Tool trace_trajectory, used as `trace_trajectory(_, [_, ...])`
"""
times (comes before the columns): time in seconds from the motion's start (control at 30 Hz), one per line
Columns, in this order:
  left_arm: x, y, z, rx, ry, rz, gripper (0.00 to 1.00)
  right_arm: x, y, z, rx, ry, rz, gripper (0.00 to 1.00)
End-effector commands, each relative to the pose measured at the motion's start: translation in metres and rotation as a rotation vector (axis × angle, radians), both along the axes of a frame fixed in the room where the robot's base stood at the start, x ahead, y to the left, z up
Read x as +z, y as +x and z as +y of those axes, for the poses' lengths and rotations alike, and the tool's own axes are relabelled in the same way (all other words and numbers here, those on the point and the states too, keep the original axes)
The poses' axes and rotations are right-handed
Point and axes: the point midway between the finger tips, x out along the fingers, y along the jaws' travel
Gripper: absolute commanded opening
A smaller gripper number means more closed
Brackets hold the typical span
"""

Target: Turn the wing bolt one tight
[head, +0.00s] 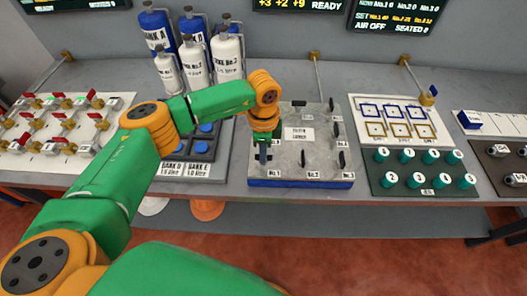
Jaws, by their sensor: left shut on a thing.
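A grey plate on a blue base (300,135) lies on the bench at the middle, with a white label and several dark wing bolts along its edges. The front row is marked No.1, No.2 and No.3 from left to right. My left gripper (264,152) points down at the plate's front left corner, just above the No.1 mark. It is shut on wing bolt one, which its fingers mostly hide. The bolt's angle cannot be told. Wing bolt two (312,159) and wing bolt three (341,159) stand free to the right. My right gripper is not in view.
Labelled bottles (195,62) stand behind my left arm, with a grey bank block (190,170) below it. A valve board (55,130) is at left. A framed panel (400,118) and a board of green knobs (425,172) are at right. Screens hang above.

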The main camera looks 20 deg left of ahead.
Motion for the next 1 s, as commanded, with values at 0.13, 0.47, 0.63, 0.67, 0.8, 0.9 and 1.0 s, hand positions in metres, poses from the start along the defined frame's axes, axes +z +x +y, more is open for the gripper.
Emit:
trace_trajectory(0.13, [-0.003, -0.001, 0.000, -0.077, 0.002, 0.002, 0.00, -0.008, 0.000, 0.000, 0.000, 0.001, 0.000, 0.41])
trace_trajectory(0.47, [-0.005, 0.000, 0.000, -0.369, 0.001, 0.001, 0.00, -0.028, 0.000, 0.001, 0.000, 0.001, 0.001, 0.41])
trace_trajectory(0.63, [-0.005, -0.001, 0.000, -0.531, 0.001, 0.002, 0.00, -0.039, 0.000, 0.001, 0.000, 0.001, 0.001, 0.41])
trace_trajectory(0.67, [-0.005, 0.000, 0.000, -0.559, 0.001, 0.002, 0.00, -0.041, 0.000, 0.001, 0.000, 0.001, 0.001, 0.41])
trace_trajectory(0.8, [-0.005, -0.001, 0.000, -0.693, 0.002, 0.002, 0.00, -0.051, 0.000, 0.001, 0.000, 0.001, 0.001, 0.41])
trace_trajectory(0.9, [-0.005, -0.001, 0.000, -0.788, 0.001, 0.003, 0.00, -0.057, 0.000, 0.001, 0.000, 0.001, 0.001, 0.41])
trace_trajectory(1.0, [-0.005, -0.001, 0.000, -0.883, 0.002, 0.003, 0.00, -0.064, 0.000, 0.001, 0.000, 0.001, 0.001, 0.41])
